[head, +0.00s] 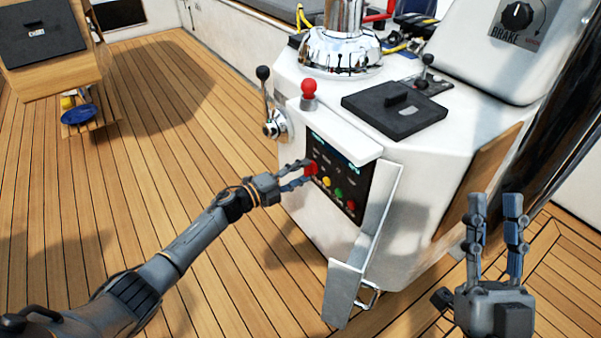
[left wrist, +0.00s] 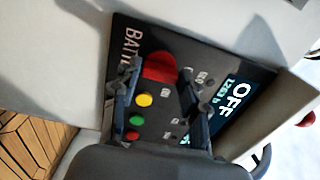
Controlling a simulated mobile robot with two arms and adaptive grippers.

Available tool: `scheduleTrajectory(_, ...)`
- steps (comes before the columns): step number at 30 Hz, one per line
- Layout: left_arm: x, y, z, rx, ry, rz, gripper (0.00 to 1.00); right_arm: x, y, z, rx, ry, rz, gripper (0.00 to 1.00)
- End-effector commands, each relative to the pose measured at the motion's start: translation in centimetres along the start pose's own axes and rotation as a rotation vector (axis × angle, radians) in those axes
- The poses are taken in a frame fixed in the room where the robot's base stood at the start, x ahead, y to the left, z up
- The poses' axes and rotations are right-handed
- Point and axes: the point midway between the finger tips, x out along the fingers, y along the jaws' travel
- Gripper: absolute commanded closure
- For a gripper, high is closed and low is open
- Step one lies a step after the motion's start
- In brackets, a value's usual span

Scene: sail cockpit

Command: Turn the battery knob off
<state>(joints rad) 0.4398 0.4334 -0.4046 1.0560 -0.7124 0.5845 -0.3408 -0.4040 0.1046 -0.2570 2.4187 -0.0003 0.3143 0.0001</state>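The red battery knob (head: 311,169) sits at the upper left of the dark control panel (head: 325,150) on the white console. In the left wrist view the red knob (left wrist: 160,67) lies beside the partly hidden "BATT" lettering. The panel display (left wrist: 236,98) reads "OFF". My left gripper (head: 307,173) is at the knob, with one finger on each side of it. In the left wrist view a small gap seems to show between the fingers (left wrist: 160,69) and the knob; contact is not clear. My right gripper (head: 493,197) is open and empty, low at the right.
Yellow (head: 327,181), green (head: 339,193) and red (head: 350,206) buttons sit below the knob. An open white cover (head: 377,222) stands at the panel's right.

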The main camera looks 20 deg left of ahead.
Motion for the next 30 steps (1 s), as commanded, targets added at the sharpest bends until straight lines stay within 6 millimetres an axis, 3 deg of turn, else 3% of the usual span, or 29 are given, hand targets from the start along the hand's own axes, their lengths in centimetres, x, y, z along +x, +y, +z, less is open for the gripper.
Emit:
scheduleTrajectory(3,0.0,0.0,0.0,0.001,0.000,0.001,0.36,0.0,0.0,0.0,0.000,0.001,0.000,0.68)
scheduleTrajectory(14,-0.6,0.1,0.0,0.003,0.000,0.002,0.36,0.0,-0.1,-0.1,0.002,0.002,-0.001,0.68)
scheduleTrajectory(30,-10.5,0.1,0.0,0.002,0.000,0.003,0.36,0.0,0.0,0.0,0.001,0.002,0.000,0.68)
